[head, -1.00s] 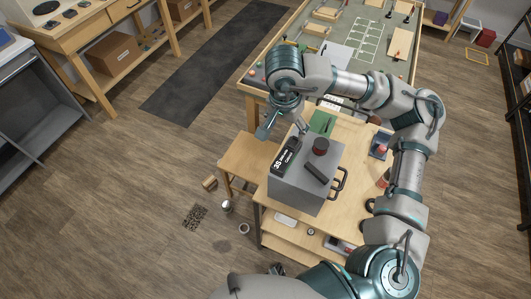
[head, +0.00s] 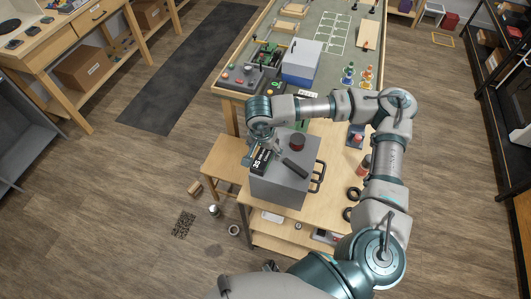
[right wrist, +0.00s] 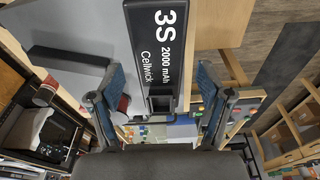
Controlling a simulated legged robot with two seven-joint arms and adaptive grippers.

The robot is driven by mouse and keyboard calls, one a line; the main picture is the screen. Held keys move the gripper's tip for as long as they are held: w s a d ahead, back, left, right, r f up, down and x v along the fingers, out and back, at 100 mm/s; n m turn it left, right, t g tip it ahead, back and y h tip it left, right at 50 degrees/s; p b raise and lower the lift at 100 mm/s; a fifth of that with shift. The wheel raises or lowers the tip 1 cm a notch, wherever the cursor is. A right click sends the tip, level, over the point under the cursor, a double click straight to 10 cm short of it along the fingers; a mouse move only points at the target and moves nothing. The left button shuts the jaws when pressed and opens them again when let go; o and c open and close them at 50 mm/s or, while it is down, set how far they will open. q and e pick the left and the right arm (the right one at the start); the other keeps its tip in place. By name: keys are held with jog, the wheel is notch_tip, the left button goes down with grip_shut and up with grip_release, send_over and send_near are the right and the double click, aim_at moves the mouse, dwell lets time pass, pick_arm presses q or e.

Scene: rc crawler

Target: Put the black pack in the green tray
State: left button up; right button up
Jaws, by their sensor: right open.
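The black pack (head: 262,160), with white "3S 2000 mAh" lettering, lies on top of a grey box (head: 286,178) near its left edge. My right gripper (head: 256,150) is at the pack's far end and partly covers it. In the right wrist view, the open fingers (right wrist: 161,80) stand on either side of the pack (right wrist: 158,45), with gaps visible. A green piece, likely the green tray (head: 302,124), shows behind the grey box, mostly hidden by my right arm. My left gripper is not in view.
A dark red round thing (head: 297,142) and a dark bar (head: 295,168) are on the grey box, close to the pack. The box has a side handle (head: 318,177) and stands on a wooden table (head: 333,150). Black rings (head: 352,194) lie to the right.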

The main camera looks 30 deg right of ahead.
jog(key=shift+w+d+f, duration=0.1)
jog(key=shift+d+f, duration=0.15)
jog(key=shift+f, duration=0.75)
jog(key=shift+a, duration=0.15)
jog(key=shift+c, duration=0.7)
jog(key=shift+a+r, duration=0.1)
jog(key=c, duration=0.8)
grip_shut()
